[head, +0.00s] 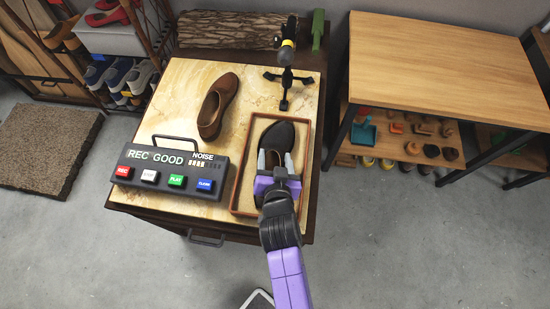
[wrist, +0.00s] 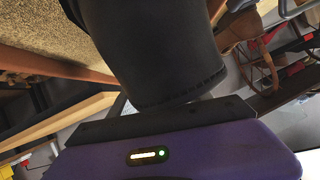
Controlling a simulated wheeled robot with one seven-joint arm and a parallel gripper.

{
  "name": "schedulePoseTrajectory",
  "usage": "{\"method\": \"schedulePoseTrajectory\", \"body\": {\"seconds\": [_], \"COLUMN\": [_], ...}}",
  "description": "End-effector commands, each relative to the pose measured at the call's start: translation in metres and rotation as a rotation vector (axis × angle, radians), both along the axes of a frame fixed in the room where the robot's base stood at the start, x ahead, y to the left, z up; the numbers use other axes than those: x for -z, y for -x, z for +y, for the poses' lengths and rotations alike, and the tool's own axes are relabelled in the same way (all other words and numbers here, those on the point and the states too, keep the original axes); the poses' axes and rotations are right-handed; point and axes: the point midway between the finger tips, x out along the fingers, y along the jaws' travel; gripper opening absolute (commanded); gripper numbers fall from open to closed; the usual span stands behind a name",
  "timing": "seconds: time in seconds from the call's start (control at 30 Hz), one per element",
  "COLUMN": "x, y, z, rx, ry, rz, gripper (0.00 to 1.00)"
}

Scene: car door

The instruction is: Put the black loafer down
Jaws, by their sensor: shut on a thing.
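The black loafer (head: 278,137) shows in the head view at the tray on the right part of the table top, its toe pointing away from me. My gripper (head: 274,162) is shut on the loafer, with a grey finger on either side of it. In the wrist view the dark loafer (wrist: 160,50) fills the middle, right in front of the purple gripper body. The brown-rimmed tray (head: 238,192) lies around and under the loafer. I cannot tell whether the sole touches the tray floor. The loafer's heel end is hidden by my gripper.
A brown shoe (head: 217,105) stands left of the tray. A recorder box (head: 172,166) with coloured buttons is at the front left. A black microphone stand (head: 286,75) is behind the tray. A log (head: 228,30) lies at the back. A wooden shelf table (head: 440,65) stands to the right.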

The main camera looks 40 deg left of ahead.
Motion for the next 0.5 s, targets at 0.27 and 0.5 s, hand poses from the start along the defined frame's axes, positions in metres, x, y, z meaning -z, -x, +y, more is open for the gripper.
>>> {"method": "schedulePoseTrajectory", "body": {"seconds": [0.27, 0.5], "x": [0.0053, 0.0096], "y": [-0.0007, -0.0004], "z": [0.0007, 0.0000], "rx": [-0.001, 0.000], "ry": [-0.003, -0.001], "rz": [-0.003, -0.001], "gripper": [0.00, 0.63]}}
